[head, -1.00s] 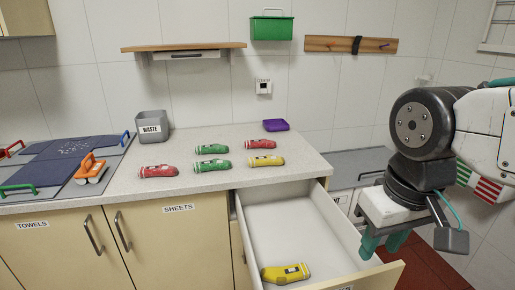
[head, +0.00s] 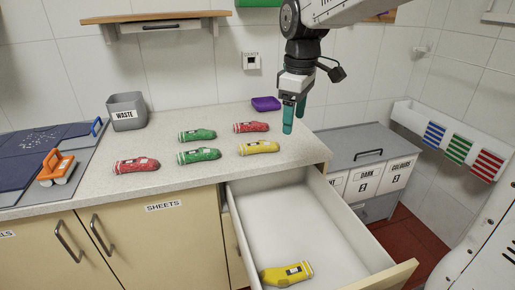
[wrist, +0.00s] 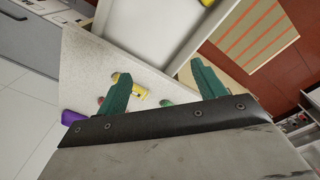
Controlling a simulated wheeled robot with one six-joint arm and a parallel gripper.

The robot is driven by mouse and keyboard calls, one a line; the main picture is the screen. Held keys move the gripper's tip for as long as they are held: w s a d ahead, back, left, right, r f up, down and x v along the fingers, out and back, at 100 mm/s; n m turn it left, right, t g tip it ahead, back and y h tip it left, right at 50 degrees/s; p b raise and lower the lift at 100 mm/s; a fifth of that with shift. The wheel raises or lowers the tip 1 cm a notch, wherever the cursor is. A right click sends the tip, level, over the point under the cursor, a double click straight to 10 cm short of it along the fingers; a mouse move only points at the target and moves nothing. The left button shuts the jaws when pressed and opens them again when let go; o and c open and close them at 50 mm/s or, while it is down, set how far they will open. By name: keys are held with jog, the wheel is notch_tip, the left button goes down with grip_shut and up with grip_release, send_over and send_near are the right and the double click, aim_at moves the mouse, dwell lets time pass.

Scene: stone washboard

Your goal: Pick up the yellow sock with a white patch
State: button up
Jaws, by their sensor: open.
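A rolled yellow sock (head: 259,147) with a small pale patch lies on the worktop at the right of the group. A second yellow sock (head: 287,274) lies in the open drawer; its patch looks dark. My gripper (head: 293,115) is open and empty, pointing down above the right part of the worktop, to the right of the worktop sock and apart from it. In the wrist view the worktop sock (wrist: 141,91) shows beyond the open fingers, partly hidden by the left one. The drawer sock (wrist: 207,2) is just visible at the top edge.
A purple item (head: 266,103) and a grey waste bin (head: 127,111) stand behind. The open drawer (head: 300,222) juts out in front. A shelf (head: 155,18) overhangs the back left.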

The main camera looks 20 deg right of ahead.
jog(key=w+a+f+n, duration=0.1)
jog(key=w+f+n, duration=0.25)
jog(key=w, duration=0.45)
jog(key=w+f+n, duration=0.3)
jog(key=w+f, duration=0.1)
jog(key=w, duration=0.5)
jog(key=n, duration=0.2)
send_over(258, 143)
jog(key=shift+g, duration=0.3)
jog(key=f, duration=0.5)
jog(key=shift+s+a+f, duration=0.25)
jog(key=shift+s+f, duration=0.1)
jog(key=shift+f, duration=0.05)
notch_tip(258, 143, down, 3)
jog(key=shift+w+r, duration=0.1)
jog(key=shift+r, duration=0.1)
notch_tip(258, 143, down, 5)
jog(key=shift+w+d+f, duration=0.15)
jog(key=shift+c, duration=0.3)
jog(key=c, duration=1)
